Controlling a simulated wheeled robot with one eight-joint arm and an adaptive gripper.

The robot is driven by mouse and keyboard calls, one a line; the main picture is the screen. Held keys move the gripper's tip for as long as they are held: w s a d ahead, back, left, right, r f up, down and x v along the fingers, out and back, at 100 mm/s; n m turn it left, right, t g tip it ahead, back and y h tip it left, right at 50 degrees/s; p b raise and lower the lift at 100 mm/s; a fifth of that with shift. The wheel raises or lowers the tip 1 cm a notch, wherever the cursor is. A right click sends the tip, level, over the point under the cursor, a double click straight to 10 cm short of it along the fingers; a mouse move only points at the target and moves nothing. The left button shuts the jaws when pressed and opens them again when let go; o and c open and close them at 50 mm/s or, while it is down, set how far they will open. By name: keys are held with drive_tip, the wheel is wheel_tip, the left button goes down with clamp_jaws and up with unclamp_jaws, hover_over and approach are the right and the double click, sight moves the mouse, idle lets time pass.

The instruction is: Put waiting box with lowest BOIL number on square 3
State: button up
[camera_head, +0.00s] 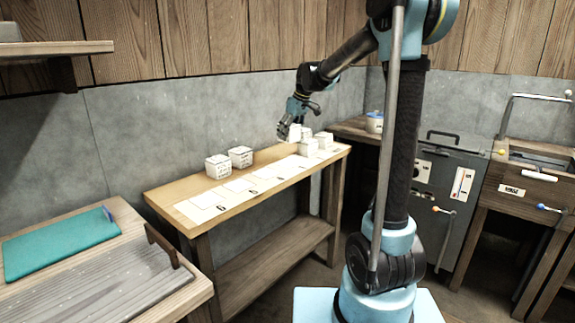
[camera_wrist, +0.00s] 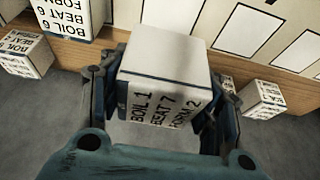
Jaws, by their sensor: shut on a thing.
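My gripper (camera_wrist: 160,112) is shut on a white box (camera_wrist: 165,70), one finger on each side. Its label reads BOIL 1, BEAT 7, FORM 2. In the head view my gripper (camera_head: 288,134) is at the far right part of the bench, and the held box (camera_head: 295,132) shows beside other white boxes. In the wrist view a box reading BOIL 6, BEAT 6 (camera_wrist: 72,14) is at the upper left. Another box (camera_wrist: 25,55) lies left of it, its label partly legible. A box at the right (camera_wrist: 263,97) has unreadable text. Square 3 cannot be picked out by number.
The wooden bench (camera_head: 170,196) carries a row of pale squares; the nearest one (camera_head: 219,208) reads 6. Two boxes (camera_head: 217,167) (camera_head: 240,157) stand at its back left. More boxes (camera_head: 308,147) (camera_head: 325,140) stand at the right end. The nearer squares look empty. A grey wall runs behind.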

drive_tip(key=shift+a, duration=0.2)
drive_tip(key=shift+f, duration=5.05)
drive_tip(key=o, duration=1.2)
